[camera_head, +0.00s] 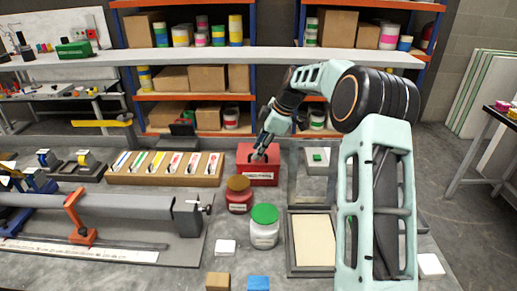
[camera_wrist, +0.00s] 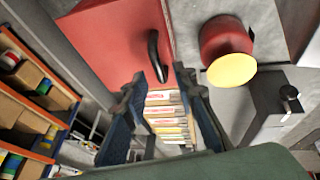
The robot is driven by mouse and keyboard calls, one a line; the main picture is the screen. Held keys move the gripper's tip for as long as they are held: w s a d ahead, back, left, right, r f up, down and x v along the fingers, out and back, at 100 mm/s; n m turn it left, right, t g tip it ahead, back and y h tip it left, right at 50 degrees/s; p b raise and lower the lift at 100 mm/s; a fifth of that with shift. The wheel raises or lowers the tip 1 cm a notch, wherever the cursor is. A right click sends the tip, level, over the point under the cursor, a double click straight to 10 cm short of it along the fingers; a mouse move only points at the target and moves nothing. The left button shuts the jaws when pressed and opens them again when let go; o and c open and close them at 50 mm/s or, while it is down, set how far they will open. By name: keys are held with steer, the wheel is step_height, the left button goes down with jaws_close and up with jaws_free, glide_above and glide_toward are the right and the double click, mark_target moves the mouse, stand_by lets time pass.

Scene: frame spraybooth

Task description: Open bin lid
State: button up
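The red bin (camera_head: 258,179) stands on the workbench, past the jars, with a white label on its front. In the wrist view its red lid (camera_wrist: 112,42) fills the upper left and looks closed. A curved black handle (camera_wrist: 153,48) rises from it. My gripper (camera_head: 262,153) is at the top of the bin in the head view, hiding part of the lid. In the wrist view my gripper (camera_wrist: 159,74) is open, with the handle's near end between its fingertips. I cannot tell whether a finger touches the handle.
A brown-lidded red jar (camera_head: 239,203) and a green-lidded white jar (camera_head: 264,234) stand in front of the bin. A wooden tray of labelled packets (camera_head: 165,180) is at its left. A grey frame (camera_head: 312,272) lies at right. Shelves with cartons (camera_head: 205,78) stand behind.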

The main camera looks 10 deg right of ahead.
steer(key=shift+w+f, duration=0.1)
steer(key=shift+f, duration=0.15)
jaws_close()
stand_by(0.3)
